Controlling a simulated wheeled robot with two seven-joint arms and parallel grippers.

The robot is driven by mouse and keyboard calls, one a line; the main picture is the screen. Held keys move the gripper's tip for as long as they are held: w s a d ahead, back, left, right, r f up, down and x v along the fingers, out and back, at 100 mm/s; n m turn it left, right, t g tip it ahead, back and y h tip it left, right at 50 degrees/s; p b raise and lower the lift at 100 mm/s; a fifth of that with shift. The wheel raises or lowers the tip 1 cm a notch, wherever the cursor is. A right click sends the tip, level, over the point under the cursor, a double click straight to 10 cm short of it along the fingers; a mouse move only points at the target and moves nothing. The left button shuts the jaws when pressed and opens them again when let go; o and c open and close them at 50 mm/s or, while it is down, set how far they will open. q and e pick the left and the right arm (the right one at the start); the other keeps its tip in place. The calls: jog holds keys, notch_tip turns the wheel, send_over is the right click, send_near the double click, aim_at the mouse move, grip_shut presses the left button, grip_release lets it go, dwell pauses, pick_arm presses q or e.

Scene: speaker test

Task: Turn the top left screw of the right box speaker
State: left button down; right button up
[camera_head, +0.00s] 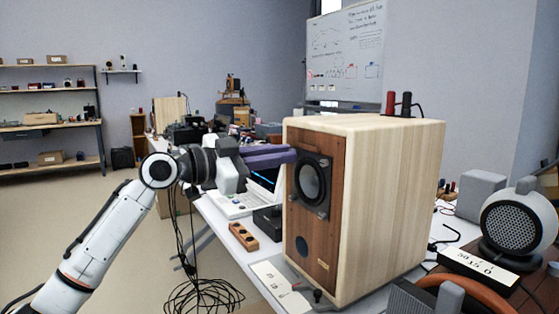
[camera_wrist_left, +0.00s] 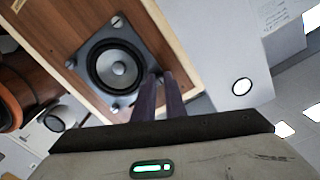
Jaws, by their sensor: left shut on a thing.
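The box speaker (camera_head: 388,200) stands upright on the table, pale wood with a brown front. A round driver (camera_head: 312,184) on a dark square plate sits high on that front. It also shows in the wrist view (camera_wrist_left: 116,67), with screws at the plate corners. My left gripper (camera_head: 292,156) comes in from the left, its purple fingers level with the plate's top left corner. In the wrist view the fingers (camera_wrist_left: 158,76) are close together at that corner, shut on the top left screw, which they hide. My right gripper is not in view.
A laptop (camera_head: 236,204) and a wooden block with holes (camera_head: 243,237) lie left of the speaker. A white card (camera_head: 281,287) lies before it. A round mesh speaker (camera_head: 519,222) stands at the right. Black cables (camera_head: 200,295) hang below my left arm.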

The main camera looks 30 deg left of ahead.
pick_arm(q)
jog(key=shift+m+b, duration=0.3)
jog(key=shift+m, duration=0.8)
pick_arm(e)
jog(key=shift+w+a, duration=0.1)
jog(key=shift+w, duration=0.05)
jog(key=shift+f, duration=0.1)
pick_arm(q)
jog(key=c, duration=1.8)
grip_release()
jog(key=shift+a, duration=0.1)
jog(key=b+v, duration=0.2)
jog(key=v, duration=0.8)
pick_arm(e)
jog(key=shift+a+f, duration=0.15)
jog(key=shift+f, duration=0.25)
